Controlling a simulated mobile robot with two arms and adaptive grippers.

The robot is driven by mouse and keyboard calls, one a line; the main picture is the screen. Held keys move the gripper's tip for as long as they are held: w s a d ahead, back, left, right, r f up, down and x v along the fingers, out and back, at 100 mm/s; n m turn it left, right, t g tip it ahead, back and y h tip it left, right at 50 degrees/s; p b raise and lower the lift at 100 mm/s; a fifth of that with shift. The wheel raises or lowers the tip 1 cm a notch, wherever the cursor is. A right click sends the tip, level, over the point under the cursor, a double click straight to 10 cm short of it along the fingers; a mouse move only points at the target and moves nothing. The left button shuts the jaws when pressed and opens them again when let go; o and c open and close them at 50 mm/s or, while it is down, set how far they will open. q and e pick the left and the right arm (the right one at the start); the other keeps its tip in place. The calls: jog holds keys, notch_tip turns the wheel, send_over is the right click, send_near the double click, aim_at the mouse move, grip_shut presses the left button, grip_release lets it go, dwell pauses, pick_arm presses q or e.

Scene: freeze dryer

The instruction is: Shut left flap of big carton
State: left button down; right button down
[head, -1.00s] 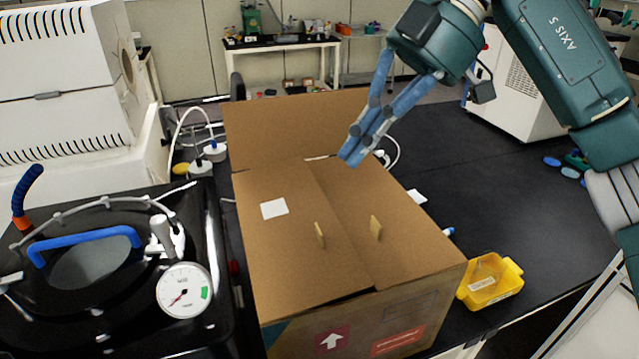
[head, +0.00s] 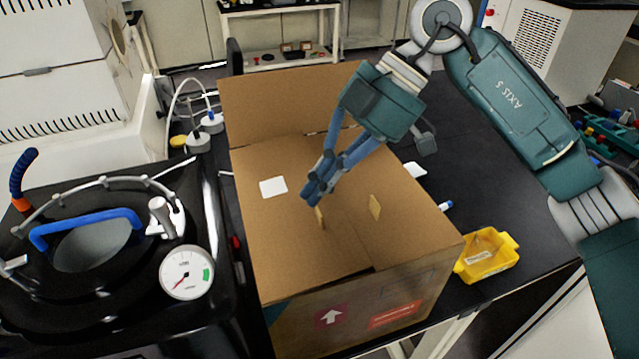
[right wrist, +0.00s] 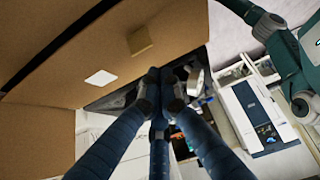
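The big brown carton (head: 410,290) stands on the black bench. Its left flap (head: 285,245) bears a white label (head: 273,187) and a small tab (head: 320,217); it lies nearly flat over the top, with a thin dark gap along its front edge. The back flap (head: 270,100) stands up. My right gripper (head: 312,194) is shut and empty over the left flap, near its tab; contact is unclear. In the right wrist view the fingertips (right wrist: 160,78) appear by the left flap's outer edge. My left gripper is out of view.
A black vessel with a blue handle (head: 85,228) and a gauge (head: 187,272) stands close left of the carton. A yellow tray (head: 487,255) sits at its right front. The bench behind the tray is mostly clear.

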jog(key=shift+d+f, duration=0.25)
jog(key=shift+f, duration=0.35)
jog(key=shift+w, duration=0.1)
jog(key=shift+a, duration=0.1)
